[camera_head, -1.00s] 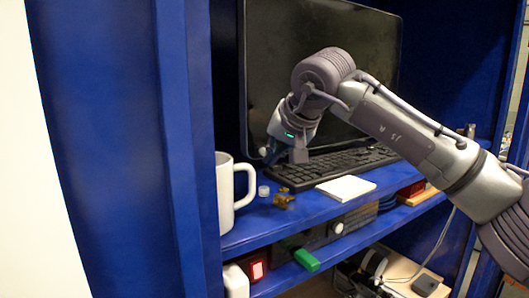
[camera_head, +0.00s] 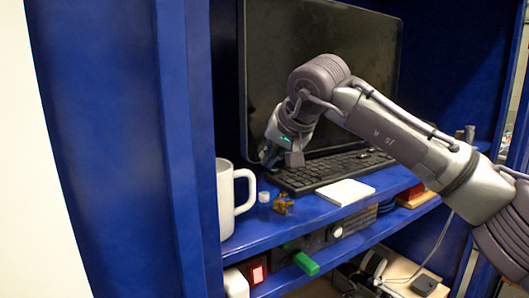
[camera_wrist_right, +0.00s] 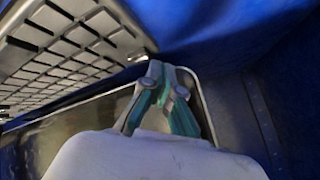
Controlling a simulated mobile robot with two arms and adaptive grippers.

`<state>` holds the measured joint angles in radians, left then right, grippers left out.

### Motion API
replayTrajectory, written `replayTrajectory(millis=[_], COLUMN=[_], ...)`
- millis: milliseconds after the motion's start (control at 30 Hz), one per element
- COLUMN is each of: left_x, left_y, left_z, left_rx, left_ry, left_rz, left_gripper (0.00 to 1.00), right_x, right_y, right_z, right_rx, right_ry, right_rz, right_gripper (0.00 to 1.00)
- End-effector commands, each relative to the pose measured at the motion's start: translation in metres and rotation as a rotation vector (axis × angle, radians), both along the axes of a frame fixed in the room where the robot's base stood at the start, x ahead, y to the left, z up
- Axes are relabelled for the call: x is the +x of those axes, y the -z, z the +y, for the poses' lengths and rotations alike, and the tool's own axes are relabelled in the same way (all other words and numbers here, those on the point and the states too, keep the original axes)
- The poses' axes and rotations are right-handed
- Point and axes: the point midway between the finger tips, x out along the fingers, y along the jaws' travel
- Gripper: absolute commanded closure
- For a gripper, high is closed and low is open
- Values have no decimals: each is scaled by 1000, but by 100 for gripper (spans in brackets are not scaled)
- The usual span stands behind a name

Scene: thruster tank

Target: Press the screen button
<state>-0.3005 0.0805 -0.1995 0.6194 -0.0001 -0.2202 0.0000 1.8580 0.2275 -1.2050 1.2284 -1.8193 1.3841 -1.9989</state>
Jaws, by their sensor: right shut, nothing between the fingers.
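The dark screen (camera_head: 340,70) stands upright at the back of the blue shelf and is off or black. My right gripper (camera_head: 270,160) is shut and empty at the screen's lower left, just above the keyboard's left end. In the right wrist view the closed fingertips (camera_wrist_right: 157,70) lie over the screen's corner, by its frame (camera_wrist_right: 212,125). I cannot tell whether they touch it. The screen button is not visible; the gripper may cover it. My left gripper is not in view.
A black keyboard (camera_head: 330,172) lies before the screen. A white mug (camera_head: 226,200), a small white cap (camera_head: 264,197), a brass piece (camera_head: 283,203) and a white pad (camera_head: 345,191) stand on the shelf's front. A blue side wall (camera_head: 110,130) bounds the left.

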Motion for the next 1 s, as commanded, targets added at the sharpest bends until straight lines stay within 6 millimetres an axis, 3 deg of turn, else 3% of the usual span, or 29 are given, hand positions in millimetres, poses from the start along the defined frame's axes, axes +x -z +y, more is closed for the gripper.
replayTrajectory(millis=[1000], left_x=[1], left_y=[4], left_z=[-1], left_rx=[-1], left_ry=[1], left_rz=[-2], left_gripper=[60], right_x=[-8], right_y=[1], right_z=[-5], right_rx=[0], right_ry=[0], right_rz=[1], right_gripper=[100])
